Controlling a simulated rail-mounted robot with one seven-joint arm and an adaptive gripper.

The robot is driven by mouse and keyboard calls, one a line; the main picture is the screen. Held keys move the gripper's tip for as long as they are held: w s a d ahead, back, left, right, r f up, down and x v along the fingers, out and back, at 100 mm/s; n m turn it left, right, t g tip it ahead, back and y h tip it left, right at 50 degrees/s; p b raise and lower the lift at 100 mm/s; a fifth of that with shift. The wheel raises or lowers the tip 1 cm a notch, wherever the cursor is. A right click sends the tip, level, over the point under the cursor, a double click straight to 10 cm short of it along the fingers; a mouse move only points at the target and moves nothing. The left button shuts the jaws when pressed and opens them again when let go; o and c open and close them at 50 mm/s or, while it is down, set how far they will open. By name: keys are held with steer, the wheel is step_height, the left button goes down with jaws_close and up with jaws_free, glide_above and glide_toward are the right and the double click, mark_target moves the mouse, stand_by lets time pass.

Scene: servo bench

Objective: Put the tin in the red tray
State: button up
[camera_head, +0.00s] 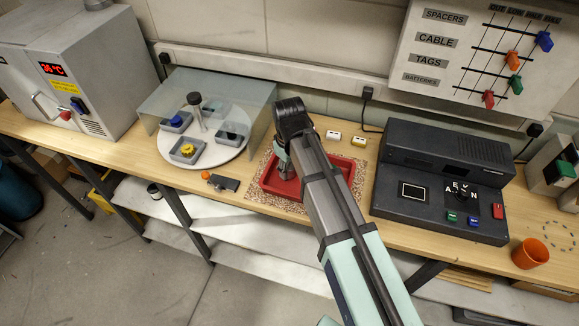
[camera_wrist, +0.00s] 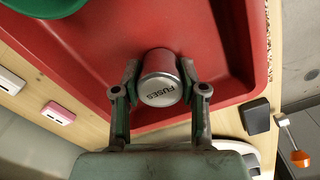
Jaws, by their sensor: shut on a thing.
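The tin (camera_wrist: 160,92) is a small silver can with a pale end lettered "FUSES". My gripper (camera_wrist: 160,70) is shut on it, one finger on each side. In the wrist view the tin is over the red tray's floor; I cannot tell whether it touches. The red tray (camera_wrist: 222,50) fills most of that view. In the head view the tray (camera_head: 347,166) lies on a speckled mat on the bench, partly hidden by my arm. My gripper (camera_head: 285,170) is at the tray's left part there, and the tin cannot be made out.
A green round object (camera_wrist: 45,5) is at the tray's far left in the wrist view. A covered turntable (camera_head: 215,158) is left; a dark console (camera_head: 440,180) is right.

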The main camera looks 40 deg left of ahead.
mark_target(289, 165)
steer(key=shift+f, duration=0.2)
steer(key=o, duration=1.1)
steer(key=shift+o, duration=0.2)
steer(key=shift+r, duration=0.1)
step_height(289, 165, up, 12)
steer(key=b, duration=0.2)
steer(key=shift+b, duration=0.35)
steer(key=shift+s+r, duration=0.1)
